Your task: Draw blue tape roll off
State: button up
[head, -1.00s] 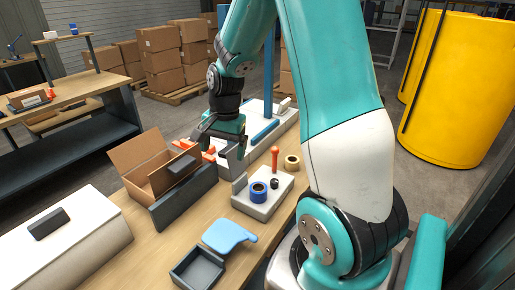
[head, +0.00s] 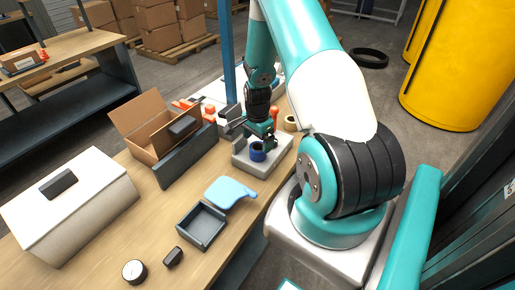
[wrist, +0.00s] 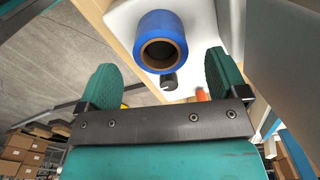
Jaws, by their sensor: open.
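The blue tape roll (head: 258,153) sits on a pale grey block (head: 246,164) near the table's right edge. My gripper (head: 264,137) is right at the roll and partly covers it in the head view. In the wrist view, the blue tape roll (wrist: 160,21) shows with its brown core facing the camera. It lies between and slightly beyond the fingertips of my gripper (wrist: 160,68). The fingers are wide apart and touch nothing I can see. A small black cylinder (wrist: 168,80) stands beside the roll.
A tan tape roll (head: 291,123) lies behind the block. An open cardboard box (head: 138,108) and a dark panel (head: 187,157) stand to the left. A light-blue flat piece (head: 228,192) and a dark tray (head: 201,226) lie in front.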

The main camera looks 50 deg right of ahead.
aim_at(257, 149)
jog(key=shift+f+p, duration=0.45)
jog(key=shift+f, duration=2.35)
jog(key=c, duration=1)
jog(key=shift+r, duration=0.15)
